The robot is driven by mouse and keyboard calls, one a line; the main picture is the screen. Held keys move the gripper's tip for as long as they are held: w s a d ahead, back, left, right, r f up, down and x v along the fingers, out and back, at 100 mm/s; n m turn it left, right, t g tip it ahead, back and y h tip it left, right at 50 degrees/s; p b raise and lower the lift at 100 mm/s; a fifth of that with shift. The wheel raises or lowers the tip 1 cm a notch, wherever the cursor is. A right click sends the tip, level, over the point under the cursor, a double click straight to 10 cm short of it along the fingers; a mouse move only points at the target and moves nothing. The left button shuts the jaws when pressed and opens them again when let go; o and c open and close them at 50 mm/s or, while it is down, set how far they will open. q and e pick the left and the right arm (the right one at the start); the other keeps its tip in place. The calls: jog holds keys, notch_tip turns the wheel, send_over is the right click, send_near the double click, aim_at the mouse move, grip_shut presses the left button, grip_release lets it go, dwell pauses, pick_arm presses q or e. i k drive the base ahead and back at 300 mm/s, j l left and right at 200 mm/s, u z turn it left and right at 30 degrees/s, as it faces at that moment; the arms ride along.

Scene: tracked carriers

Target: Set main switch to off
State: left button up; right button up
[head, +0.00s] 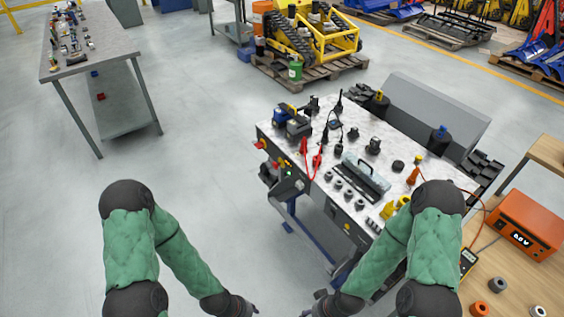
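A tracked carrier's worktop-like body stands right of centre, with a pale speckled top (350,140) and a dark side panel facing me. On that side are a red knob (259,145) on yellow and a second red knob (276,163) near a small green light (289,172). Which of these is the main switch, and its position, are too small to tell. My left gripper (246,308) and my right gripper (318,302) are low at the bottom edge, apart from the panel and partly cut off. Their fingers are too unclear to show open or shut.
Clamps, red and black leads and grey rings cover the top. A dark lever-like part (285,188) juts from the near side. An orange meter unit (524,224) stands on a wooden table at right. A grey bench (100,45) is at far left; the floor between is clear.

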aim_at(259, 146)
jog(key=i+j+z, duration=0.95)
jog(key=j+z, duration=0.15)
jog(key=j, duration=0.1)
